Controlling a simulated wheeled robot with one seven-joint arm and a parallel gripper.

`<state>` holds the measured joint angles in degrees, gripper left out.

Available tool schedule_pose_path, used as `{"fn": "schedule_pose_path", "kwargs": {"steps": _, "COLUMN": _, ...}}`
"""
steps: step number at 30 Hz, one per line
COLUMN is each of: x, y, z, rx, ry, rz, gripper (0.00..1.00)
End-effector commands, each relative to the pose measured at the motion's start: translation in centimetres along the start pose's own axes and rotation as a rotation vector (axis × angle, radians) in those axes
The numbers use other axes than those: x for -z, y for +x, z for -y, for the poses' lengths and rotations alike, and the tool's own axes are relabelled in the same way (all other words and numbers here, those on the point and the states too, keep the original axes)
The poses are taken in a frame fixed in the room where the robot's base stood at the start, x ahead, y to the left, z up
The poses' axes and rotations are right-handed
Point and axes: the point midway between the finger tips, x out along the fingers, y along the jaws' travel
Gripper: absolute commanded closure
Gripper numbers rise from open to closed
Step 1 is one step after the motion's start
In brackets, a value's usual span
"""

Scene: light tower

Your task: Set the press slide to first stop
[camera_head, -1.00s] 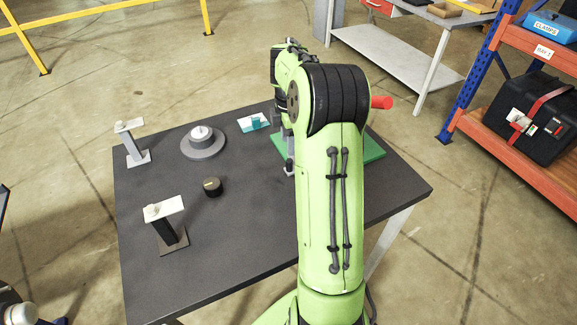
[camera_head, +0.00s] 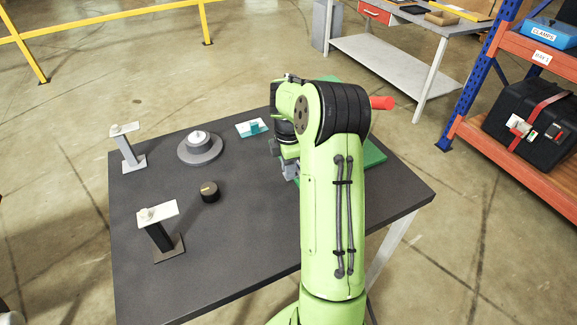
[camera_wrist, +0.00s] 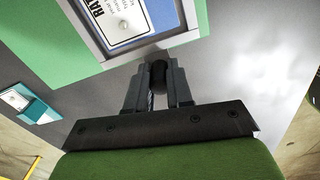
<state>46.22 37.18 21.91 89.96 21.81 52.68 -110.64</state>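The green press base (camera_head: 374,155) stands at the back right of the dark table, mostly hidden behind my arm. A red grip (camera_head: 381,102) sticks out right of my arm, seemingly on the press. In the wrist view a green body with a grey-framed label plate (camera_wrist: 125,22) fills the top; its text is partly cut off. My gripper (camera_wrist: 158,82) is just below the plate's lower edge, with a dark rounded knob (camera_wrist: 158,75) between its fingertips. Whether the fingers press on it is unclear. In the head view my gripper (camera_head: 289,172) is partly hidden. I cannot make out the slide's stops.
On the table stand a grey round base with a white top (camera_head: 199,146), a black knob (camera_head: 209,191), two posts with white plates (camera_head: 158,213) (camera_head: 125,129) and a teal-white card piece (camera_head: 252,128). The table's front left is clear. A shelf rack (camera_head: 510,150) stands right.

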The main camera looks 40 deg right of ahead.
Motion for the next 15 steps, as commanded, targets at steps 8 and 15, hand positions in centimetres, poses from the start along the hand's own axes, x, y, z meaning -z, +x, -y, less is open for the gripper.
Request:
{"fn": "schedule_pose_path", "kwargs": {"steps": 8, "x": 0.0, "y": 0.0, "z": 0.0, "rx": -0.001, "ry": 0.0, "rz": 0.0, "gripper": 1.0}}
{"fn": "schedule_pose_path", "kwargs": {"steps": 15, "x": -3.7, "y": -0.5, "z": -0.6, "rx": 0.001, "ry": 0.009, "rz": 0.002, "gripper": 1.0}}
